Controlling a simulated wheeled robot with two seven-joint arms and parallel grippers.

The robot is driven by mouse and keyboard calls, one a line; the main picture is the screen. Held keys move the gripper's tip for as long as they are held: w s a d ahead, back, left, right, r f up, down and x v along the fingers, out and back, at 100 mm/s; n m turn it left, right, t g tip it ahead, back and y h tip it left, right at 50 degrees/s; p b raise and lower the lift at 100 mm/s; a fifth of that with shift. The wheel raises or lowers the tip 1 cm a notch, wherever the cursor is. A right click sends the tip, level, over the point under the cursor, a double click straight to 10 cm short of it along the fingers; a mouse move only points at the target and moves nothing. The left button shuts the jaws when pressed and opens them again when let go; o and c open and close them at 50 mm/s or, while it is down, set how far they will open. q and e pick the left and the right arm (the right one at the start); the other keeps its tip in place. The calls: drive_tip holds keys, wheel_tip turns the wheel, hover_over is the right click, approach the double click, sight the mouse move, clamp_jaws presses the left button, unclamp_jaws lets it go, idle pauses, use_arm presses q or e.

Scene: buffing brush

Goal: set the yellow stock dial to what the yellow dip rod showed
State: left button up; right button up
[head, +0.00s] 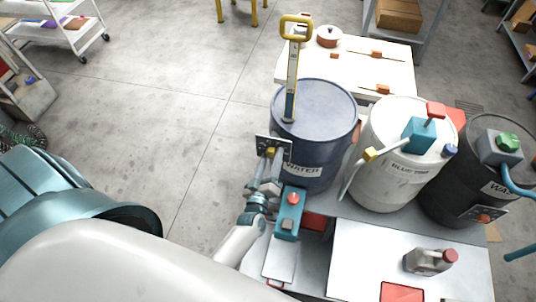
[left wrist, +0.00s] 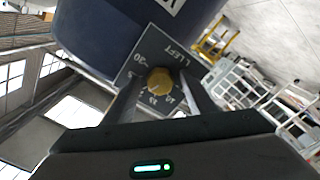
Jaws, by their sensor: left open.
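The yellow stock dial (head: 271,152) is a knob on a dark plate on the front of the blue WATER drum (head: 315,110). In the left wrist view the yellow knob (left wrist: 160,81) sits on a plate with white numbers and letters, partly legible; where it points is unclear. My left gripper (head: 271,163) is at the dial, its fingers apart on either side of the knob (left wrist: 160,92); I cannot tell whether they touch it. The yellow dip rod (head: 291,85) stands upright in the drum's top, yellow loop handle up; its reading is too small. My right gripper is out of view.
Right of the blue drum stand a white drum (head: 390,180) with a teal pump and a black drum (head: 465,165) with a green knob. A teal box with a red button (head: 290,213) is close beside my left arm.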

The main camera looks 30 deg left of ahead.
use_arm(q)
drive_tip(key=shift+s, duration=0.15)
drive_tip(key=b+v, duration=0.5)
drive_tip(key=v, duration=1.2)
drive_tip(key=shift+b, duration=0.3)
drive_tip(key=s+d+f+m+g+h+b, duration=0.1)
drive_tip(key=s+d+f+m+g+h, duration=0.15)
drive_tip(key=f, duration=0.95)
drive_tip(key=s+d+f+m+g+h+b, duration=0.1)
drive_tip(key=s+d+f+m+g+b, duration=0.2)
drive_tip(key=f, duration=0.8)
drive_tip(key=s+d+f+m+g+h, duration=0.1)
drive_tip(key=s+f+m+g+h, duration=0.3)
drive_tip(key=f, duration=0.8)
drive_tip(key=s+a+f+m+g+y+b, duration=0.1)
drive_tip(key=s+a+f+m+g, duration=0.1)
drive_tip(key=s+f, duration=0.7)
drive_tip(key=s+a+f+m+g+y+b, duration=0.2)
drive_tip(key=s+a+f+g, duration=0.3)
drive_tip(key=s, duration=0.9)
wheel_tip(320, 180, down, 4)
drive_tip(key=a, duration=0.2)
drive_tip(key=shift+a+m, duration=0.3)
drive_tip(key=shift+m, duration=0.05)
